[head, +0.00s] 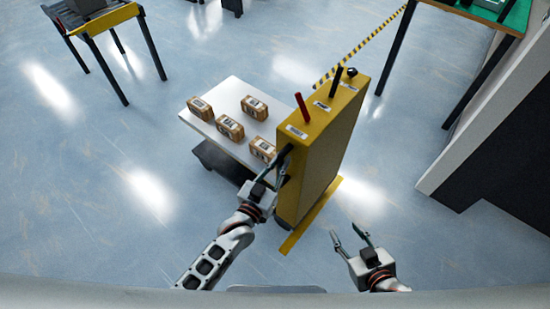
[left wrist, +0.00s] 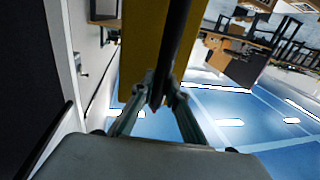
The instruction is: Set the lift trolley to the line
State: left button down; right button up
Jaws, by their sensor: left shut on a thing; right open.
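The lift trolley has a tall yellow body (head: 318,165) with a red lever (head: 301,106), a black lever (head: 335,82) and a black knob (head: 351,72) on its sloping top. Its white platform (head: 222,139) extends to the left and carries several small brown boxes (head: 229,127). My left gripper (head: 278,172) is shut on a black handle bar (head: 284,157) at the body's near left side; the bar (left wrist: 176,40) runs between the fingers in the left wrist view. My right gripper (head: 345,233) is open and empty, right of the body. A yellow floor line (head: 311,216) runs along the body's right foot.
Black-and-yellow striped tape (head: 365,46) crosses the floor behind the trolley. A yellow-edged table (head: 108,20) stands at the back left and a green-topped table (head: 515,17) at the back right. A white-and-black cabinet or wall (head: 490,135) bounds the right. Floor left of the trolley is clear.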

pick_arm(q)
jog(key=shift+s+d+f, duration=0.1)
jog(key=shift+s+d, duration=0.05)
jog(key=c, duration=2)
grip_release()
jog(key=v, duration=1.2)
jog(key=s+a+f+g+y, duration=0.1)
jog(key=s+a+f, duration=0.1)
jog(key=a, duration=0.3)
jog(key=s+a+f+g+y, duration=0.2)
jog(key=s+a, duration=0.2)
jog(key=a, duration=0.1)
jog(key=s+a+f+n+g+y, duration=0.1)
jog(key=s+a+f+g+y, duration=0.1)
jog(key=a, duration=0.3)
jog(key=shift+s+a+f, duration=0.4)
jog(key=shift+s+f, duration=0.05)
jog(key=shift+s, duration=0.1)
